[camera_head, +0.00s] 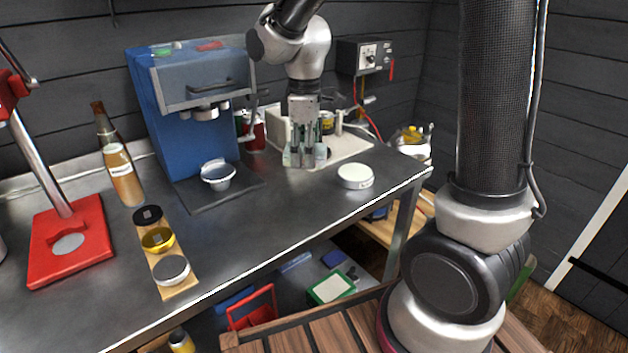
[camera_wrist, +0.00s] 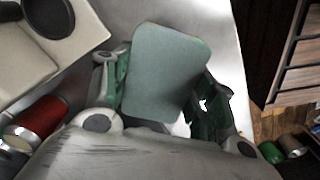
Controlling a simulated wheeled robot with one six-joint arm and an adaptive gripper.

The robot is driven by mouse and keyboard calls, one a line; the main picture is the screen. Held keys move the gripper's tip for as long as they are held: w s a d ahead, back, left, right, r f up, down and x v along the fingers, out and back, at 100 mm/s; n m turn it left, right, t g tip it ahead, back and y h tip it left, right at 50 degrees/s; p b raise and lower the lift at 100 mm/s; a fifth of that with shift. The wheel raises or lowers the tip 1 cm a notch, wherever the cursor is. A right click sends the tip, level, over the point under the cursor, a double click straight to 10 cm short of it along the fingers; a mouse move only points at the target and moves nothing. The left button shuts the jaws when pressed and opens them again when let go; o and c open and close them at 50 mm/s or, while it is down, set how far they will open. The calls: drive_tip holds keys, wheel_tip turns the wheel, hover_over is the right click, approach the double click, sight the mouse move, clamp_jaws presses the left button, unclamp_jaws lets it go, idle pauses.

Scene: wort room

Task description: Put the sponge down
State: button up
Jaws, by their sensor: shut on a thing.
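My gripper (camera_head: 305,157) is at the back right of the metal worktop, pointing down. It is shut on the sponge, a flat grey-green pad with rounded corners. In the wrist view the sponge (camera_wrist: 165,70) stands out between the two green-lined fingers of my gripper (camera_wrist: 163,95). In the head view the fingers mostly hide the sponge. The sponge is low over the worktop (camera_head: 265,215); I cannot tell whether it touches the surface.
A white round tub (camera_head: 355,177) stands to the right of my gripper. A pale sink tray (camera_head: 350,150) lies behind it. A blue machine (camera_head: 185,120) stands to the left, with a red can (camera_head: 256,135) between. The worktop in front is clear.

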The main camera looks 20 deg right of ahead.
sight(307, 193)
wheel_tip(307, 193, down, 9)
drive_tip(key=shift+s+d+r, duration=0.1)
idle(0.4)
drive_tip(key=o, duration=1.1)
drive_tip(key=shift+f, duration=0.2)
drive_tip(key=shift+o, duration=0.2)
